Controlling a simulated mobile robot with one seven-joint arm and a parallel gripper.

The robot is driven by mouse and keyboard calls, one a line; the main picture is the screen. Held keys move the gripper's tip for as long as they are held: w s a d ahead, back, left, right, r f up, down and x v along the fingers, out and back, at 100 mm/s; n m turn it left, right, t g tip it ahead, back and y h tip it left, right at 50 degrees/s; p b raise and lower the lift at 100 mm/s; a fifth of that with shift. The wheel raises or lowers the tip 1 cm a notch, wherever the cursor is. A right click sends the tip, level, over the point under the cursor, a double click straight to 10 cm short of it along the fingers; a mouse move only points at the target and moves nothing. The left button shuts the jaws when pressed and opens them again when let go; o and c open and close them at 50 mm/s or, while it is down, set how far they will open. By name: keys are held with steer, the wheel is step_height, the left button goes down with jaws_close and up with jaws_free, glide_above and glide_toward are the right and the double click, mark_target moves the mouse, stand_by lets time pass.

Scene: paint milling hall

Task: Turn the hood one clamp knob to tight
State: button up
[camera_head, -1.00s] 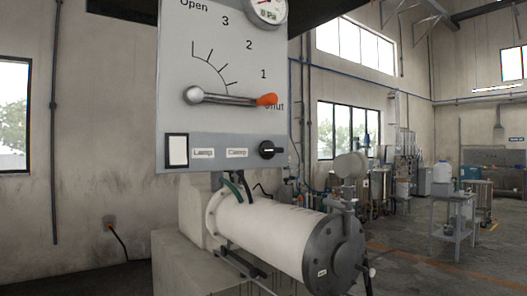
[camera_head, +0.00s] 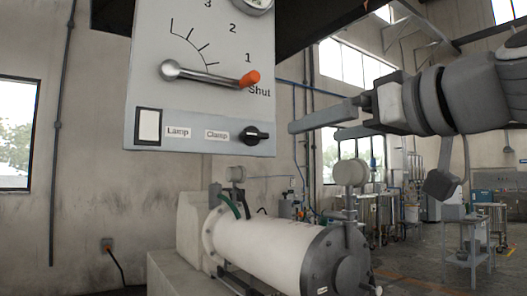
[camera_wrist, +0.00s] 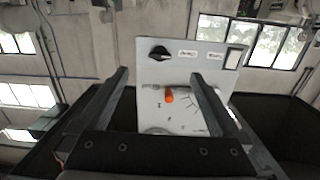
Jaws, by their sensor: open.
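The clamp knob (camera_head: 253,135) is a small black knob with a pale pointer line, right of the "Clamp" label on the grey panel (camera_head: 165,75). Its pointer line lies about level. The knob also shows in the wrist view (camera_wrist: 159,53), where the panel appears upside down. My gripper (camera_head: 315,130) is open and empty, to the right of the knob and apart from it, fingers pointing left toward the panel. In the wrist view the two fingers of my gripper (camera_wrist: 160,82) stand wide apart, with the panel beyond them. No tight marking is legible.
A lever with an orange tip (camera_head: 249,78) sits just above the knob, at "Shut". A white lamp switch (camera_head: 149,126) is at the panel's lower left. A white horizontal cylinder (camera_head: 262,248) with a dark end flange lies below the panel.

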steer(key=r, duration=0.1)
steer(key=p, duration=0.2)
glide_toward(259, 135)
steer(key=shift+t, duration=0.3)
steer(key=x, duration=0.9)
steer(key=shift+a+f, duration=0.15)
steer(key=shift+a, duration=0.05)
steer(key=shift+c, duration=0.3)
steer(key=c, duration=1.3)
